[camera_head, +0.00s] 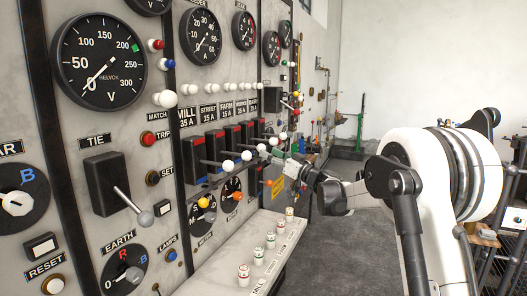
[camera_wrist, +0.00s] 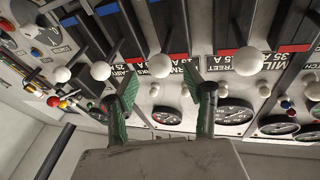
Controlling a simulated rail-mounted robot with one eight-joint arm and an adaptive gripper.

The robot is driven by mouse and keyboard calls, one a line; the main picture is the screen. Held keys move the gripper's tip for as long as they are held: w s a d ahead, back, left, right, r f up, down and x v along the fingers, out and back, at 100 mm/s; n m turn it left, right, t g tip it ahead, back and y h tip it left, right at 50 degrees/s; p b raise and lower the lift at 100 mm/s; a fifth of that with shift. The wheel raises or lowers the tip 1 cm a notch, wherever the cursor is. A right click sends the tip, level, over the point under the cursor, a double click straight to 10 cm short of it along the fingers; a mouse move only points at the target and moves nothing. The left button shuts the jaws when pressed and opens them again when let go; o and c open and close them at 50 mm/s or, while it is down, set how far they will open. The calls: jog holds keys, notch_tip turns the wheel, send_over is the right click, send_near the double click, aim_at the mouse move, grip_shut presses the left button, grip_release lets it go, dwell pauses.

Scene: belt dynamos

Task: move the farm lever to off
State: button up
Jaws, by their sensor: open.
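The farm lever is one of a row of black switches with white ball knobs. Its knob (camera_head: 262,147) stands out from the panel in the head view, beneath the FARM 15 A label (camera_head: 226,109). In the wrist view the picture is upside down, and the knob (camera_wrist: 160,66) beside the partly hidden FARM label lies just beyond the gap between my fingertips. My gripper (camera_head: 278,156) is open, with green finger pads, and holds nothing. It also shows in the wrist view (camera_wrist: 165,93). I cannot tell whether a finger touches the knob.
Neighbouring knobs stand close: the street knob (camera_head: 247,156), the mill knob (camera_head: 228,166), and more on the other side. Gauges, including a large voltmeter (camera_head: 100,62), fill the panel. A ledge (camera_head: 225,262) with several small capped pegs runs below. Open floor lies right of it.

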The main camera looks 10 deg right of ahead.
jog(key=v, duration=0.7)
jog(key=s+a+f+m+g+h, duration=0.1)
jog(key=s+a+g+h, duration=0.2)
jog(key=s, duration=0.8)
jog(key=s+a+f+m+g+h, duration=0.1)
jog(key=s+a+g+h, duration=0.3)
jog(key=s, duration=0.8)
jog(key=s+d+f+m+h, duration=0.1)
jog(key=s+d+f+h, duration=0.1)
jog(key=s, duration=0.7)
jog(key=s+d+f+m+h+b, duration=0.1)
jog(key=s+d+f+m+h, duration=0.1)
jog(key=s+d+f, duration=0.2)
jog(key=s+d+f+m+g+h, duration=0.1)
jog(key=s+d+f+m+h, duration=0.1)
jog(key=s+f, duration=0.6)
jog(key=s+d, duration=0.1)
jog(key=s, duration=0.6)
jog(key=shift+s+h, duration=0.15)
jog(key=shift+h, duration=0.25)
